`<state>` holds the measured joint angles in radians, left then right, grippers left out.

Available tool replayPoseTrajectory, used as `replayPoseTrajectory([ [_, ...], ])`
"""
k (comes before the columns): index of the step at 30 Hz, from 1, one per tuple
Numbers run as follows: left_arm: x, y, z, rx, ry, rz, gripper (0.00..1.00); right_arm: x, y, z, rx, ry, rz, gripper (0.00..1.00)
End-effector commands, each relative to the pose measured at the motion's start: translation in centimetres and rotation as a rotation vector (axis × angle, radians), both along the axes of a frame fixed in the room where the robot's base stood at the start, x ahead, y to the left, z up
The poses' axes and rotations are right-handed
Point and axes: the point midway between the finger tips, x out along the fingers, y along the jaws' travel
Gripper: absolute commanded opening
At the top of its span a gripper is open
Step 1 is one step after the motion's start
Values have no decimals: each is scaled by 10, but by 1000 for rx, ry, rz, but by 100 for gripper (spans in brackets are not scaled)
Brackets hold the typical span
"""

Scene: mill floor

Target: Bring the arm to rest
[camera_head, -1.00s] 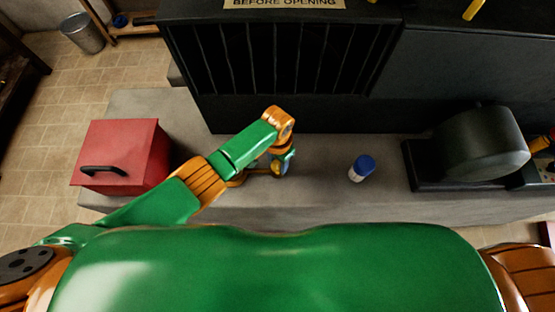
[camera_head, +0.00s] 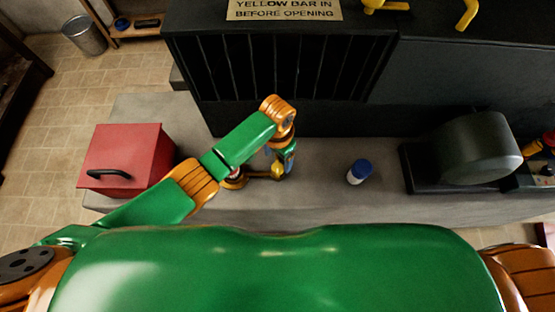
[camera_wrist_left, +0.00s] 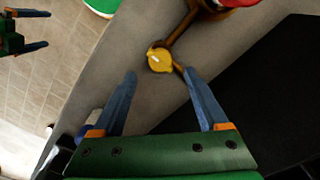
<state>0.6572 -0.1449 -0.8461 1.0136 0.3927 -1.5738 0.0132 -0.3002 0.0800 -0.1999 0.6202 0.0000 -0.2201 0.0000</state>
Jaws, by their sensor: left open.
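My left arm reaches in from the left in the head view, bent at an orange joint. Its left gripper (camera_head: 287,165) points down over the grey ledge, partly hidden by the wrist. In the left wrist view, the blue fingers of the left gripper (camera_wrist_left: 162,82) are spread with nothing held between them. A yellow knob (camera_wrist_left: 159,60) on a brass lever lies just beyond the fingertips, apart from them. My right gripper (camera_wrist_left: 46,29) shows at the upper left of the left wrist view, its fingers spread and empty.
A red box (camera_head: 125,153) with a black handle stands left on the ledge (camera_head: 325,190). A white bottle with a blue cap (camera_head: 359,172) stands right of the gripper. A dark drum-shaped machine (camera_head: 478,147) is further right. A black grated housing (camera_head: 285,65) rises behind.

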Motion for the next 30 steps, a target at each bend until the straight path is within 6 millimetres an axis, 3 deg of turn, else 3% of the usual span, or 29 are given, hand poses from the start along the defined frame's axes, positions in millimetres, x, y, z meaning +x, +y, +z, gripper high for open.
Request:
replayPoseTrajectory([
  [4,0,0,13,0,0,-1,76,0,0,3,0,0,0,97],
  [16,-1,0,12,-2,1,0,76,0,0,2,0,0,0,97],
  [22,-39,-7,-1,-182,5,95,76,0,0,2,1,0,0,97],
  [26,-61,17,-2,-263,-42,239,76,0,0,2,0,-1,0,97],
  [30,-80,56,2,-269,-105,372,76,0,1,2,1,0,0,97],
])
